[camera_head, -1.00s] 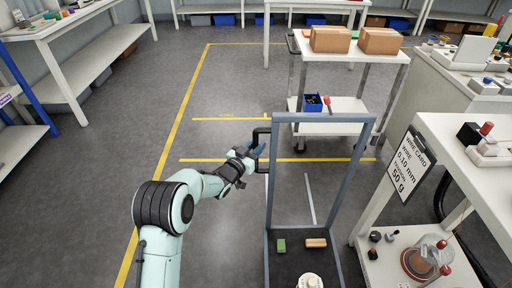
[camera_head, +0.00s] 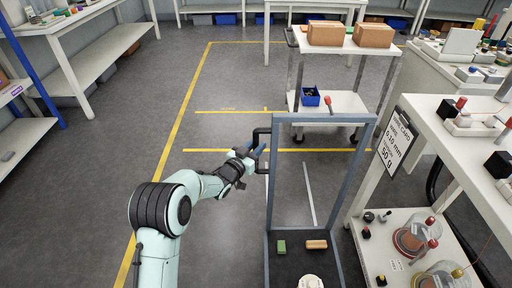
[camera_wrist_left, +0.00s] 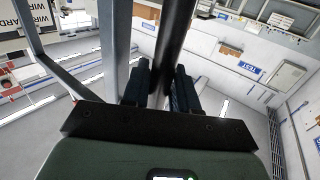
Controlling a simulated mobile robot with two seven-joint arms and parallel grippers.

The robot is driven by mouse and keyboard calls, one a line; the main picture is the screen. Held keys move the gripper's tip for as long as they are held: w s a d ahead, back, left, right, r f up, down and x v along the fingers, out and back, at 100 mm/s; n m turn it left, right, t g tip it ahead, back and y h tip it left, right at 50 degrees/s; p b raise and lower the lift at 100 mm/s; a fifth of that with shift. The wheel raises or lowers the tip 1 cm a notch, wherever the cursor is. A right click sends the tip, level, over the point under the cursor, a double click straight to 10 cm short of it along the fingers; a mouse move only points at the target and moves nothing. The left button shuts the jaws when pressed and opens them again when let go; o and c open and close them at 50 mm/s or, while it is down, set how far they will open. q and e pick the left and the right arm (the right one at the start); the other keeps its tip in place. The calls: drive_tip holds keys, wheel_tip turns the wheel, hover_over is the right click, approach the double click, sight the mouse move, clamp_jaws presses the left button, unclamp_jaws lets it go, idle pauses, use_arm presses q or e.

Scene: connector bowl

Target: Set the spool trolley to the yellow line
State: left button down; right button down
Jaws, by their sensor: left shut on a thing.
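The spool trolley is a blue-grey upright frame (camera_head: 357,170) over a dark deck (camera_head: 287,265), with a black side handle (camera_head: 257,133). On its deck lie a green block (camera_head: 281,246), a tan piece (camera_head: 316,244) and a white round item (camera_head: 310,281), cut off by the picture's bottom edge. My left gripper (camera_head: 256,153) is shut on the black handle. In the left wrist view its fingers (camera_wrist_left: 160,88) close around a dark bar. The yellow line (camera_head: 215,151) runs across the floor beyond the trolley, partly seen through its frame. My right gripper is out of view.
A white cart (camera_head: 340,102) with two cardboard boxes and a blue bin stands beyond the frame. A bench (camera_head: 435,125) with a wire card is close on the right. A second yellow cross line (camera_head: 225,112) lies farther off. Floor at left is clear.

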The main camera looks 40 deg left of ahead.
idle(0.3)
use_arm(q)
drive_tip(key=c, duration=1)
unclamp_jaws()
drive_tip(key=shift+s, duration=0.1)
drive_tip(key=s, duration=0.4)
drive_tip(key=s+d+p, duration=0.1)
drive_tip(key=s, duration=0.3)
drive_tip(key=s+p, duration=0.1)
drive_tip(key=s, duration=0.4)
drive_tip(key=shift+d, duration=0.25)
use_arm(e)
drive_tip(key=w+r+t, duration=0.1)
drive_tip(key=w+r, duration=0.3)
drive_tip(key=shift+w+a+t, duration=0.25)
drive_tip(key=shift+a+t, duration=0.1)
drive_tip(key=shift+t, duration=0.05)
